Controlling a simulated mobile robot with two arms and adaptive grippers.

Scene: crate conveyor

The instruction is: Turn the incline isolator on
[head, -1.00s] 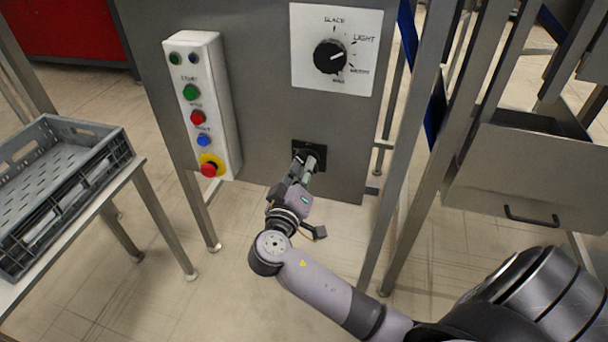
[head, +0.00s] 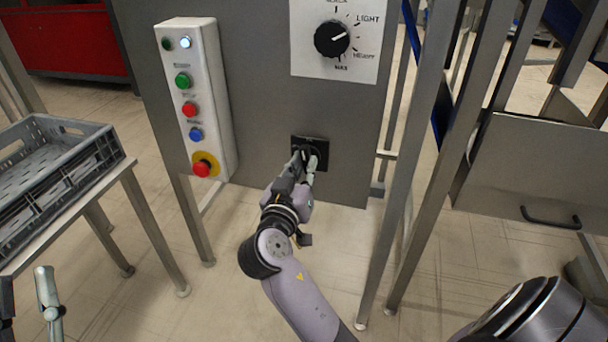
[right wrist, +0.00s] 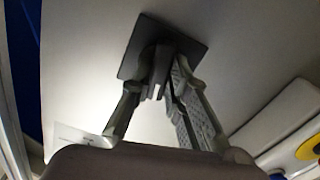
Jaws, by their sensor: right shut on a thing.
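The incline isolator (head: 322,147) is a black square plate with a dark rotary handle, low on the grey panel. My right gripper (head: 305,160) is at it, shut on the handle and mostly hiding it in the head view. In the right wrist view the plate (right wrist: 134,55) looks tilted, and the dark handle (right wrist: 159,68) stands between the fingertips. No label or position mark on the isolator can be read. My left gripper (head: 27,300) shows partly at the bottom left corner, its fingers apart with nothing between them.
A white button box (head: 211,90) with coloured buttons and a red emergency stop (head: 202,168) is left of the isolator. A dial (head: 332,39) is above it. A grey crate (head: 104,148) stands at left. Metal posts (head: 412,170) stand close at right.

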